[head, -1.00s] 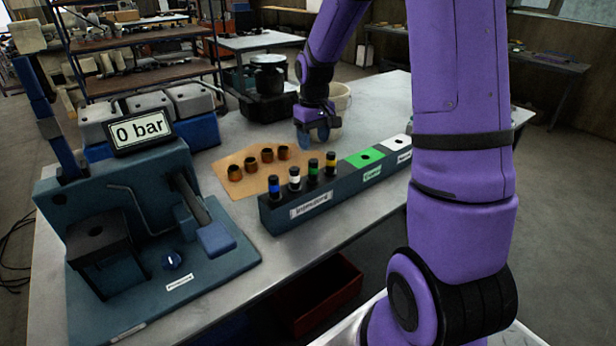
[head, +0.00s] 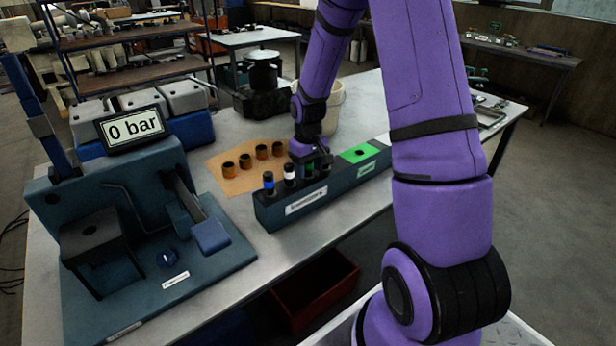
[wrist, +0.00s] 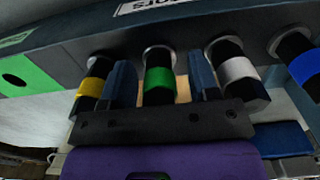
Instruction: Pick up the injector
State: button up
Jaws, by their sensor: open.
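The injectors stand upright in a row in a dark rack (head: 340,190) labelled for injectors. The blue-banded injector (head: 268,183) and the white-banded injector (head: 289,174) show clearly in the head view. My gripper (head: 309,157) is over the rack at the green-banded injector. In the wrist view, my open gripper (wrist: 161,77) has one finger on each side of the green-banded injector (wrist: 159,80), with small gaps. The yellow-banded injector (wrist: 90,88) is just outside the left finger, and the white-banded injector (wrist: 238,70) is outside the right finger.
A green block (head: 360,155) with a hole continues the rack to the right. Several copper-coloured cups (head: 245,161) stand on a tan mat (head: 238,184) behind it. A test stand with a 0 bar display (head: 133,127) is at left. A bucket (head: 333,105) stands behind my gripper.

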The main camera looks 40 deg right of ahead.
grip_shut()
dwell(0.3)
notch_tip(320, 180, up, 18)
dwell(0.8)
jog(key=c, duration=0.6)
grip_release()
grip_shut()
